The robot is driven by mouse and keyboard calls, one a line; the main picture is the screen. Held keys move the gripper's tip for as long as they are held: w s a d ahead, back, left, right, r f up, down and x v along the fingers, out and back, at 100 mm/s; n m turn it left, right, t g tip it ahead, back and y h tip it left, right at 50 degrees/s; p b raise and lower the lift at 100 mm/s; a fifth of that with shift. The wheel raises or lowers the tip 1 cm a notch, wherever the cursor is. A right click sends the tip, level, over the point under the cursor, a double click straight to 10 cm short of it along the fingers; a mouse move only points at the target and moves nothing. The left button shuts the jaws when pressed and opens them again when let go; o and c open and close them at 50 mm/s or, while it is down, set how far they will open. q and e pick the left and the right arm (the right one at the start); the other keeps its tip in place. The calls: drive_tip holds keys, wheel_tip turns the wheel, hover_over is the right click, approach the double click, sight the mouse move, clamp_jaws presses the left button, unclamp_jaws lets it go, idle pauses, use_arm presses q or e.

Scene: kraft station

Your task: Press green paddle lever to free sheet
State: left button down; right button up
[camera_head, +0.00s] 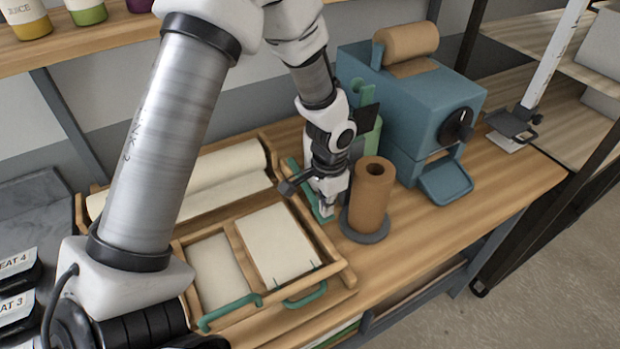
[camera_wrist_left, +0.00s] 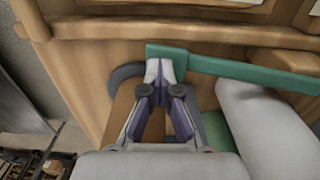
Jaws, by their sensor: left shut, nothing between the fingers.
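A long green bar (camera_wrist_left: 240,69), which looks like the paddle lever, runs along the side of a wooden tray (camera_head: 345,271). In the head view its near end (camera_head: 320,213) shows beside my left gripper (camera_head: 326,205). My left gripper is shut and empty, pointing down at this end. In the left wrist view the closed fingertips (camera_wrist_left: 160,70) overlap the bar's left end; I cannot tell if they touch it. Pale sheets (camera_head: 275,245) lie in the tray's compartments, and a pale roll (camera_head: 225,170) lies behind them. My right gripper is not in view.
A brown paper roll (camera_head: 371,198) stands on a dark round base close right of my left gripper. A blue machine (camera_head: 415,105) with a crank stands behind it. Two green handles (camera_head: 230,312) (camera_head: 306,296) sit at the tray front. Bare wood (camera_head: 440,235) lies right.

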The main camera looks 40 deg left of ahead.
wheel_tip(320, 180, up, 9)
drive_tip(key=p, duration=0.8)
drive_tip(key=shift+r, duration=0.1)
